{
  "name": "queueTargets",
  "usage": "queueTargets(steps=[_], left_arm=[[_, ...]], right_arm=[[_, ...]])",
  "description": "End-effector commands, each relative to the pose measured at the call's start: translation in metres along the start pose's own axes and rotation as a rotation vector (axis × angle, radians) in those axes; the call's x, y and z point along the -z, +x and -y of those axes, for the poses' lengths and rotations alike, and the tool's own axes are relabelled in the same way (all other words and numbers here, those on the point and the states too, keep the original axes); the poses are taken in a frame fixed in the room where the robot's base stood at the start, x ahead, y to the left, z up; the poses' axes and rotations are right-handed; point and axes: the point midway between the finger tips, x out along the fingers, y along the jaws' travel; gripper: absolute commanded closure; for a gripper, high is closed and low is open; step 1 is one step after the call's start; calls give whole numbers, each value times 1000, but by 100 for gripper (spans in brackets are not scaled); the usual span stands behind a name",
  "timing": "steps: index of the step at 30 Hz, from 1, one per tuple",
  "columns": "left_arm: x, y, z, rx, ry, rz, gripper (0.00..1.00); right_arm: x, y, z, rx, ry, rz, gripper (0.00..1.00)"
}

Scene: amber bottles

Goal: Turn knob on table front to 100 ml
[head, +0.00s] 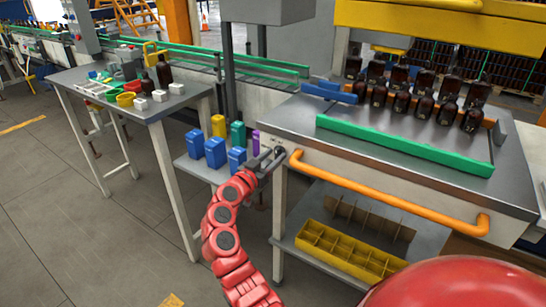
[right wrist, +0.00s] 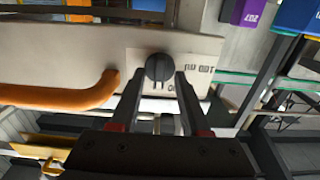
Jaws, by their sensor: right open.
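The knob (right wrist: 158,68) is small, round and black, on a pale panel on the table's front (right wrist: 60,50). It sits beside the end of the orange rail. Small dark printed marks (right wrist: 199,68) stand right of it in the right wrist view, too small to read surely. My right gripper (right wrist: 160,82) is open, with one finger on each side of the knob's lower part; I cannot tell whether they touch it. In the head view the right gripper (head: 270,160) is at the table's front left corner and largely hides the knob. My left gripper is not in view.
The orange rail (head: 390,192) runs along the table's front, close to the gripper. Amber bottles (head: 425,106) stand behind a green bar (head: 400,146) on top. Blue and other coloured containers (head: 215,152) stand on a low shelf at left. A yellow divided crate (head: 345,253) lies below.

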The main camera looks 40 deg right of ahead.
Motion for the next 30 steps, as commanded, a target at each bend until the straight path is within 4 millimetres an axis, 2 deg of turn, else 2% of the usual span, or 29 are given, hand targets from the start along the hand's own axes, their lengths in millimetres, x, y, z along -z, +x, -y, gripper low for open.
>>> queueTargets(steps=[3,9,11,23,30], left_arm=[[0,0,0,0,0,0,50],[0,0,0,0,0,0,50],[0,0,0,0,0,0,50],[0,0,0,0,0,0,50],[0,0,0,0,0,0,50]], right_arm=[[0,0,0,0,0,0,56],[0,0,0,0,0,0,92],[0,0,0,0,1,0,100],[0,0,0,0,-10,-1,100],[0,-1,1,1,-99,-1,100]])
